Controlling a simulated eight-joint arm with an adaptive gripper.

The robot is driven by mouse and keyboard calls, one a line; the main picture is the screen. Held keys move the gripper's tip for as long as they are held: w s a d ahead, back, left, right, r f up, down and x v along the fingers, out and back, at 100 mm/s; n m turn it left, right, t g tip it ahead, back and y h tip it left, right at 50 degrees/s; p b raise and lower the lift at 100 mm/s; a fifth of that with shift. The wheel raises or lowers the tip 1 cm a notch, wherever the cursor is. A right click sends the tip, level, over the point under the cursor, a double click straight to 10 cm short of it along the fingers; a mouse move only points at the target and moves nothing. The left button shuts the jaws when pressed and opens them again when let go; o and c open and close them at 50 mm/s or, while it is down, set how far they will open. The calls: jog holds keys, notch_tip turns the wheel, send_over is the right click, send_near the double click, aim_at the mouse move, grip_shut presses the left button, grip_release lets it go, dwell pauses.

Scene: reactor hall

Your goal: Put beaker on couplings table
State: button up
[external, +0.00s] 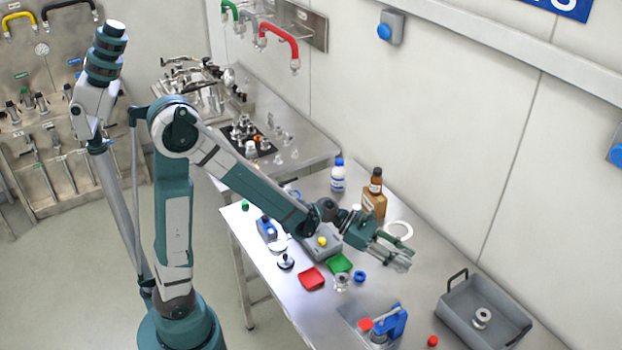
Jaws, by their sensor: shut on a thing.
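My gripper (398,256) is above the near table, left of the grey tray. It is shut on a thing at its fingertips. That thing looks pale and glassy, likely the beaker, but its outline is hard to tell from the fingers. The couplings table (318,150) is the metal table farther back, along the wall. Several metal couplings (245,128) stand on it on a black mat, and a few small clear or pale pieces (279,137) stand to their right. My gripper is well away from this table.
The near table (320,205) holds a blue-capped white bottle (338,176), a brown bottle (376,181), a red tray (312,279), a green tray (339,262), a blue device (391,321) and a grey tray (462,311). The couplings table's right end looks mostly clear.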

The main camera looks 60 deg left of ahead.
jog(key=w+a+r+n+t+y+p, duration=0.2)
jog(key=w+a+p, duration=0.2)
jog(key=a, duration=0.4)
jog(key=w+a+r+n+t+y+p, duration=0.1)
jog(key=w+a+n+y+p, duration=0.2)
jog(key=a, duration=0.6)
jog(key=w+a+r+n+t+y+p, duration=0.2)
jog(key=w+a+p, duration=0.3)
jog(key=a, duration=0.4)
jog(key=shift+w+r+n+t+y+p, duration=0.3)
jog(key=shift+w+r+n+p, duration=0.05)
jog(key=shift+n, duration=0.05)
jog(key=shift+f, duration=0.1)
notch_tip(320, 180, down, 5)
jog(key=b, duration=0.5)
jog(key=s+d+m+h+b, duration=0.1)
jog(key=s+d+b, duration=0.3)
jog(key=s, duration=0.4)
jog(key=s+d+m+g+h+b, duration=0.1)
jog(key=s+d+m+h+b, duration=0.1)
jog(key=s+d+b, duration=0.3)
jog(key=s+d, duration=0.2)
jog(key=shift+s+g+h, duration=0.3)
jog(key=shift+s, duration=0.05)
